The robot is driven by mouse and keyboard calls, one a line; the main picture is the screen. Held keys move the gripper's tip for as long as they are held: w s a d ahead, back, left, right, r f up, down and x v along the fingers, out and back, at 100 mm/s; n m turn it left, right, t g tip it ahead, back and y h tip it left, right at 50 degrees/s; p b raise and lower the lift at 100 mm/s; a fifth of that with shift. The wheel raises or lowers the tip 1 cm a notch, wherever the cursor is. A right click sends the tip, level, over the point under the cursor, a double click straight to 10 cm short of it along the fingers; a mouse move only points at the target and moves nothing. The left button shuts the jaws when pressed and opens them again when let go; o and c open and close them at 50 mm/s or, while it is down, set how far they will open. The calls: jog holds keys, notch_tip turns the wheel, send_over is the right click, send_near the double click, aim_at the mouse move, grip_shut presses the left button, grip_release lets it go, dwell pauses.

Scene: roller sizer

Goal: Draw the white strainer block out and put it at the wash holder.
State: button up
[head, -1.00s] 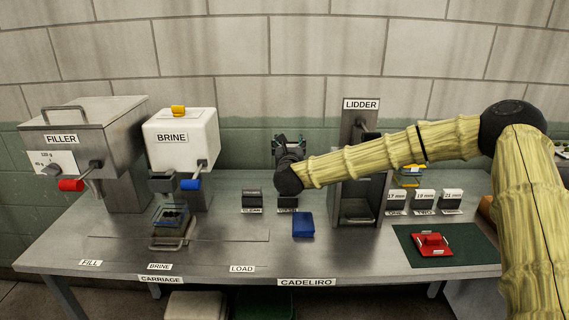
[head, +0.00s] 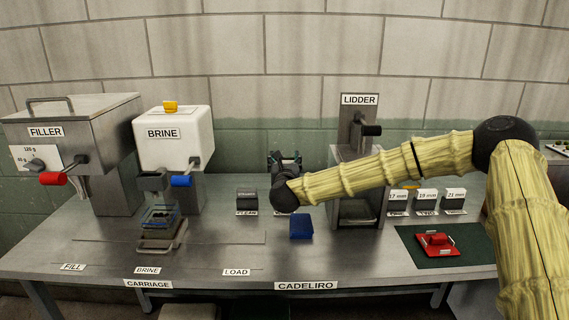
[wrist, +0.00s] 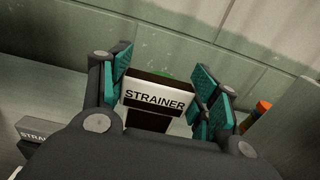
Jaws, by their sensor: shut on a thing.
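The strainer block (wrist: 155,97), with a white front face marked STRAINER and a dark top, is between the teal pads of my gripper (wrist: 162,92) in the wrist view. My gripper is shut on it. In the head view my gripper (head: 285,160) is behind the black wrist joint, above the back middle of the bench, and the block is hidden there. A grey block with a label beginning STRAI (wrist: 38,130) sits at lower left in the wrist view. I cannot tell which thing is the wash holder.
A dark block behind the CLEAN label (head: 247,199) stands left of my wrist. A blue block (head: 301,227) lies in front. The LIDDER (head: 357,205) stands close on the right, under my forearm. The BRINE unit (head: 174,140) is left. The front bench is mostly clear.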

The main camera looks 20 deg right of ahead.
jog(key=shift+f+b, duration=0.1)
jog(key=shift+b, duration=0.4)
jog(key=shift+f+b, duration=0.15)
jog(key=shift+b, duration=0.15)
jog(key=shift+f+b, duration=2.4)
jog(key=shift+f, duration=0.2)
jog(key=shift+b, duration=1.45)
jog(key=shift+f+b, duration=2.35)
jog(key=shift+f, duration=0.25)
jog(key=o, duration=1.1)
